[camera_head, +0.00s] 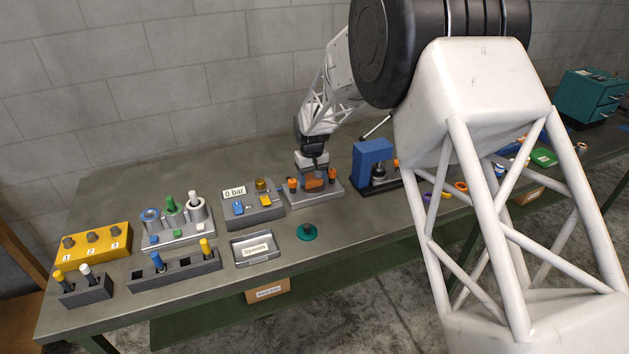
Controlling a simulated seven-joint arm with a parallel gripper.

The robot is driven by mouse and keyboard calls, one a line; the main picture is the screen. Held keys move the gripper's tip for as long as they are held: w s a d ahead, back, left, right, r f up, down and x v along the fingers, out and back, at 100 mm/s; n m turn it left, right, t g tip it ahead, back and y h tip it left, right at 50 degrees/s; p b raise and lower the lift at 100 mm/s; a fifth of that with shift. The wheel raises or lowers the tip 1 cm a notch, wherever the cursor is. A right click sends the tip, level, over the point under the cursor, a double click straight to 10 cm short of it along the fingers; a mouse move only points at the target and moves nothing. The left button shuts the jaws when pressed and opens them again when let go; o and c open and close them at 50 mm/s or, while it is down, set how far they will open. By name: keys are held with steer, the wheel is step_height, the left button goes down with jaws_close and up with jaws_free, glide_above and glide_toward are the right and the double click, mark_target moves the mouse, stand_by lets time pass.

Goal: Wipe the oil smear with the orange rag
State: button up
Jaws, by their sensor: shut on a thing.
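My gripper (316,168) points down over a grey fixture (328,195) at the back middle of the bench. It is shut on a small orange thing (314,181), which looks like the orange rag. The rag is low, at or just above the fixture's top, between two orange knobs (292,184); I cannot tell whether it touches. I cannot make out the oil smear; it may be hidden under the rag or too small to see.
A "0 bar" box (255,213) stands left of the fixture, a blue press (372,160) right. In front are a labelled tray (256,258) and a teal part (307,232). Racks and a yellow block (92,242) fill the left. My own arm covers much of the right side.

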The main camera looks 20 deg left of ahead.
steer(key=shift+w+a+r, duration=0.25)
steer(key=shift+w+a, duration=0.05)
steer(key=shift+w+a+f, duration=0.1)
steer(key=shift+w+a, duration=0.5)
step_height(320, 180, up, 8)
stand_by(0.4)
steer(key=shift+s+f, duration=0.1)
steer(key=shift+f, duration=0.15)
